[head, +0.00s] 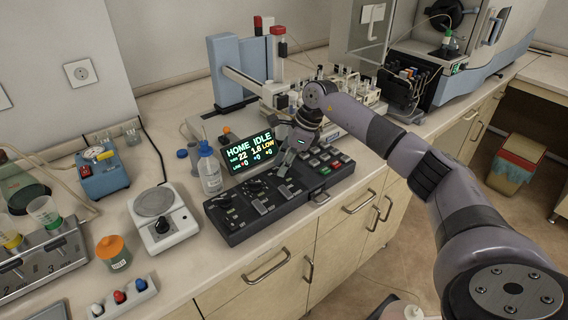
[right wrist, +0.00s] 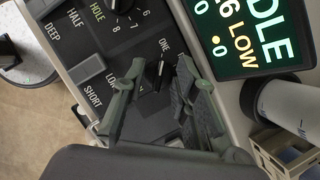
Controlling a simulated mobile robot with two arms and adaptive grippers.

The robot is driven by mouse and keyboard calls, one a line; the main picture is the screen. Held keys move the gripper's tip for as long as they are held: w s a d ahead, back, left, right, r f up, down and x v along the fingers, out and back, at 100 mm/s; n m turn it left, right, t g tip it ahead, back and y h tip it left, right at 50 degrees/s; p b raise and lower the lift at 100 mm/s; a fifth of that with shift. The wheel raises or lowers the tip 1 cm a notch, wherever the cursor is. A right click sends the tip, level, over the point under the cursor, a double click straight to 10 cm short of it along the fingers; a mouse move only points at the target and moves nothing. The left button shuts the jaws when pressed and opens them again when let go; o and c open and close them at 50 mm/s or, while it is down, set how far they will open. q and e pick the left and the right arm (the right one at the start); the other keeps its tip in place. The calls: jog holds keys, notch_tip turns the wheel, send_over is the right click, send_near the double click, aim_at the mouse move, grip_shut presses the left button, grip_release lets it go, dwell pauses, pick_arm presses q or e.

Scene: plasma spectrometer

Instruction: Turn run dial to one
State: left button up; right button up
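The black control panel (head: 238,222) lies on the counter in the head view, in front of a lit screen (head: 250,150) reading "HOME IDLE". My right gripper (head: 284,170) hangs low over the panel's middle. In the right wrist view, its two fingers (right wrist: 158,92) are apart, one on either side of a small black dial (right wrist: 156,74) with a white mark. The label "ONE" is above the dial, and a label starting "LO" is to its left, partly hidden by a finger. I cannot tell whether the fingers touch the dial. My left gripper is not in view.
A clear bottle with a blue cap (head: 210,171) stands close to the panel's left end. Another dial (right wrist: 122,4) and several slide switches sit near the gripper. Coloured buttons (head: 322,160) fill the panel's right end.

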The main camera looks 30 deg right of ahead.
jog(key=shift+r, duration=0.1)
jog(key=shift+r, duration=0.15)
jog(key=v, duration=1.1)
jog(key=shift+d+r, duration=0.15)
jog(key=shift+r, duration=0.1)
jog(key=shift+s+f, duration=0.1)
jog(key=shift+s, duration=0.05)
